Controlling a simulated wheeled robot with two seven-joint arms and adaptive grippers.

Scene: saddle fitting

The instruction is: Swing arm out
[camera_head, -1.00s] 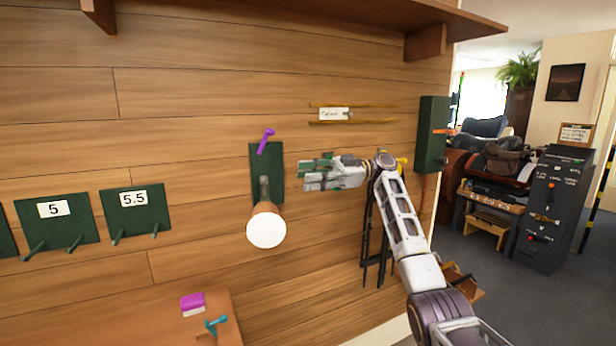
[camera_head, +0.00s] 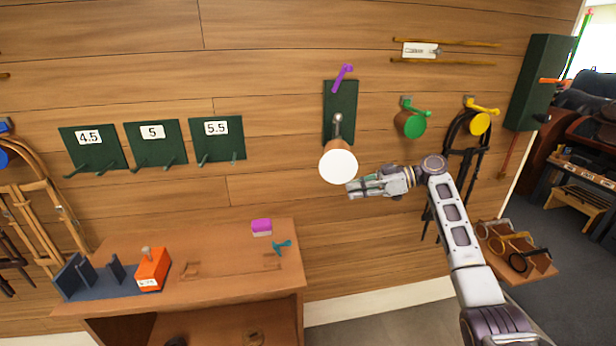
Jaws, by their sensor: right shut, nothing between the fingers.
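A swing arm (camera_head: 338,134) stands out from a dark green wall plate (camera_head: 340,97) in the head view. It ends in a brown cylinder with a white round face (camera_head: 338,166). A purple lever (camera_head: 342,78) sits at the top of the plate, tilted up to the right. My right gripper (camera_head: 354,188) is shut and empty. Its fingertips point left, just below and right of the white face; whether they touch it I cannot tell. My left gripper is not in view.
Green (camera_head: 411,122) and yellow (camera_head: 480,123) round wall holders are right of the plate. Numbered green plates (camera_head: 157,144) hang left. Below is a wooden bench (camera_head: 215,290) with an orange block (camera_head: 152,270) and a purple-and-white block (camera_head: 261,227). A dark green box (camera_head: 538,82) juts out at right.

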